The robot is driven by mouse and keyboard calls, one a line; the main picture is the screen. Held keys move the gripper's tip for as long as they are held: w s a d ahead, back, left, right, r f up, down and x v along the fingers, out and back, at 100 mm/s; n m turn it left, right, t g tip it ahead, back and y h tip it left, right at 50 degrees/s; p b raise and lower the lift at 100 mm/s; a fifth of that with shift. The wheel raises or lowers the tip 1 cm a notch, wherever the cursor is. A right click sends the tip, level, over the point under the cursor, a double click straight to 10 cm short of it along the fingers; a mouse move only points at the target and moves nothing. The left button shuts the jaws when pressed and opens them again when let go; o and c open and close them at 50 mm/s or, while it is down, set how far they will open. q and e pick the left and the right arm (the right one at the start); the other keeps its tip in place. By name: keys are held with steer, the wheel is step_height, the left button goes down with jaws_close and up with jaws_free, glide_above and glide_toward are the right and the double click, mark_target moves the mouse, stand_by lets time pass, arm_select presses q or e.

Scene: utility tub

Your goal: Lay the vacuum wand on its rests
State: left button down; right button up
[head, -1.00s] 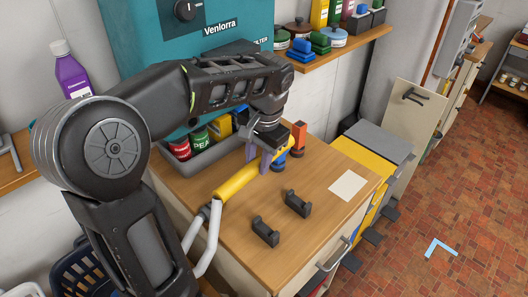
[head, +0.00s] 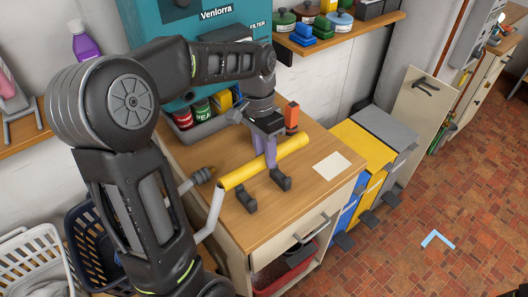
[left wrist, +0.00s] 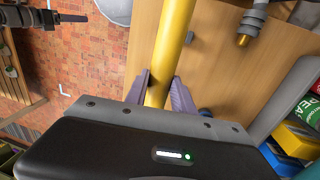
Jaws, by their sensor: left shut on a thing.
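The yellow vacuum wand (head: 238,176) is held slanting above the wooden counter top, from lower left to upper right in the head view. My left gripper (head: 271,158) is shut on it around mid-length, fingers pointing down. In the left wrist view the wand (left wrist: 171,50) runs between the two purple fingers (left wrist: 162,92). Two dark rests, the left one (head: 246,199) and the right one (head: 281,180), stand on the counter just in front of the wand in the picture. I cannot tell whether the wand touches them. My right gripper is not in view.
A pale tube (head: 211,214) hangs by the wand's left end, beside a grey hose end (head: 199,177). A white sheet (head: 331,164) lies at the counter's right. Colored bins (head: 365,147) stand beyond.

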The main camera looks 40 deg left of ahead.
arm_select(q)
steer(key=shift+a+f, duration=0.1)
steer(key=shift+f+b, duration=1.05)
steer(key=shift+f, duration=0.1)
steer(key=shift+f+b, duration=2.3)
steer(key=shift+f, duration=0.75)
steer(key=c, duration=1)
jaws_free()
steer(key=shift+w+a+r+b, duration=0.1)
steer(key=shift+a+r, duration=0.1)
steer(key=shift+r, duration=1.1)
steer(key=shift+w+a+r+b, duration=0.1)
steer(key=shift+a+r+b, duration=0.05)
steer(key=shift+r, duration=1.15)
steer(key=shift+a+r+b, duration=0.1)
steer(key=shift+a+r, duration=0.1)
steer(key=shift+r, duration=1.1)
